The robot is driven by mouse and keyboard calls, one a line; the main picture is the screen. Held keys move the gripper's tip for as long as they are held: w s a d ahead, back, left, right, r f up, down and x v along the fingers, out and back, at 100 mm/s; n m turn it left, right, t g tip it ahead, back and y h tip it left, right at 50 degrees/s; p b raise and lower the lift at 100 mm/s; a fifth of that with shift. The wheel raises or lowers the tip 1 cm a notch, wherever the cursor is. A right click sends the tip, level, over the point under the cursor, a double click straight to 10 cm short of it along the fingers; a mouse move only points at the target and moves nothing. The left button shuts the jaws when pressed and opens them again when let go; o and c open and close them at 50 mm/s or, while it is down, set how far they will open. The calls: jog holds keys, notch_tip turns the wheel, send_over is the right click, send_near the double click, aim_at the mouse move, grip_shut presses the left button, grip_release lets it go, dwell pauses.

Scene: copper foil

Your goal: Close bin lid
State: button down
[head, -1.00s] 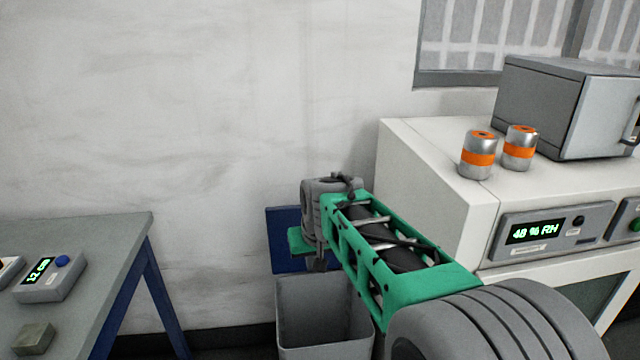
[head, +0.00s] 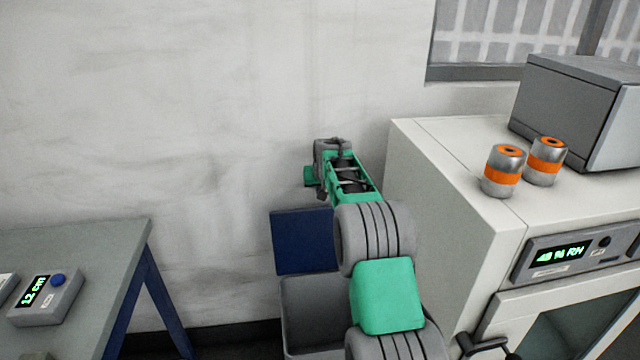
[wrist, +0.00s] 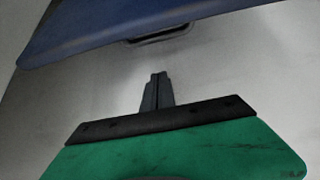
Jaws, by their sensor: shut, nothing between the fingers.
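The bin (head: 312,306) is a grey open-topped box on the floor, partly hidden by my arm. Its blue lid (head: 302,242) stands upright at the back of the bin, against the wall side, so the bin is open. In the wrist view the lid (wrist: 150,22) crosses the top of the picture, with a dark handle (wrist: 160,36) on its edge. My gripper (wrist: 158,76) is shut and empty, apart from the lid and handle. In the head view my gripper's fingers are hidden behind my wrist, above the lid and near the wall.
A white cabinet (head: 440,190) stands right of the bin, with two orange-banded metal cans (head: 503,172) (head: 545,162) and a grey box-like appliance (head: 575,110) on top. A grey table (head: 70,265) with blue legs stands left. The floor gap between table and bin is clear.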

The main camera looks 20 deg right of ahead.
jog(key=s+f, duration=0.2)
jog(key=f, duration=0.1)
jog(key=shift+s+a, duration=0.15)
jog(key=shift+a, duration=0.2)
jog(key=shift+f, duration=0.1)
